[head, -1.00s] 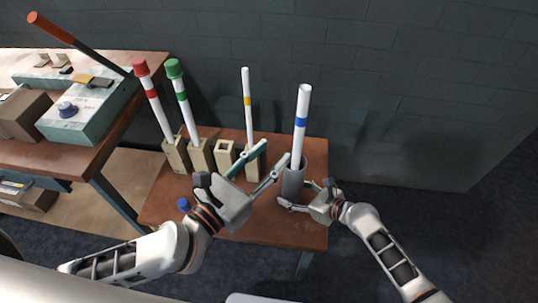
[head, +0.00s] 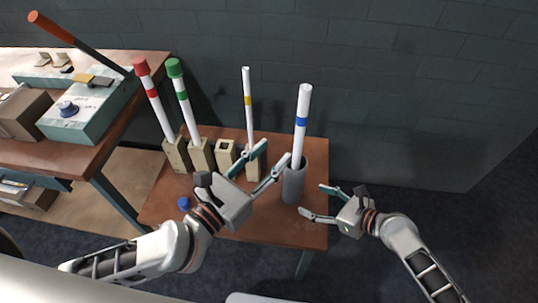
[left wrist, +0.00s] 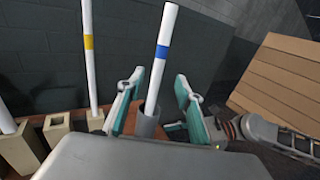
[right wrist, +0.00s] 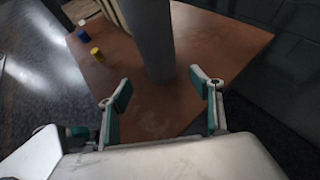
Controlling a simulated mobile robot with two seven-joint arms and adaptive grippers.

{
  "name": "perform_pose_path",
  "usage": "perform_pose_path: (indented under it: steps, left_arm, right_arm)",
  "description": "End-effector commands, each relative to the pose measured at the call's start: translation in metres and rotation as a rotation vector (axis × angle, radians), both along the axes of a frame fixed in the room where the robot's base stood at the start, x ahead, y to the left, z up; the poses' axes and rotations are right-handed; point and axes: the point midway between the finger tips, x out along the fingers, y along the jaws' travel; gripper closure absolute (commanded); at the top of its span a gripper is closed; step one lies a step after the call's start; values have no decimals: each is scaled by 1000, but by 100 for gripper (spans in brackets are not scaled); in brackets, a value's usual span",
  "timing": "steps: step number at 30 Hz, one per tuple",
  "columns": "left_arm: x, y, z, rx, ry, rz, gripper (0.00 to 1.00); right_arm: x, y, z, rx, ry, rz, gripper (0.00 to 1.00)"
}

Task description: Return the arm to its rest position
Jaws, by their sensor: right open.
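My left gripper (head: 258,172) is open over the small wooden table, between the yellow-banded tube (head: 248,110) and the blue-banded tube (head: 301,125). The blue-banded tube stands in a grey cylinder holder (head: 294,183) and leans slightly. In the left wrist view the tube (left wrist: 158,60) shows beyond my left fingers (left wrist: 155,100). In the right wrist view the grey holder (right wrist: 150,40) stands beyond the open fingers (right wrist: 162,95).
Red-capped (head: 152,100) and green-capped (head: 184,100) tubes stand in wooden blocks at the table's back left, beside an empty block (head: 226,152). A blue cap (head: 184,203) and a yellow cap (right wrist: 97,54) lie on the table. A bench with equipment (head: 95,110) is at left.

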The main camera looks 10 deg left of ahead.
Motion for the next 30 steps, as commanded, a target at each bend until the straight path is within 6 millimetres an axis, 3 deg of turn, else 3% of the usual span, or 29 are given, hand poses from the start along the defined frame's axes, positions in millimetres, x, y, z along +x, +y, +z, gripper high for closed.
perform_pose_path:
  steps: [6,14,17,20,25,27,30]
  left_arm:
    - [0,0,0,0,0,0,64]
    - [0,0,0,1,-3,0,64]
    - [-1,-3,11,23,-57,-10,64]
    - [-8,-11,39,101,-219,-35,64]
    - [-39,-33,95,415,-681,-70,64]
    - [-52,-42,106,591,-866,-73,64]
    - [-67,-54,102,878,-1100,-82,64]
  right_arm:
    - [-10,-16,10,-1,0,0,35]
    - [-12,-18,12,-2,-1,1,35]
    - [-16,-16,12,-31,-35,29,35]
    - [-26,-12,13,-128,-139,110,35]
    - [-50,-13,13,-435,-443,352,35]
    - [-58,-19,14,-582,-569,460,35]
    - [-67,-32,15,-796,-732,620,35]
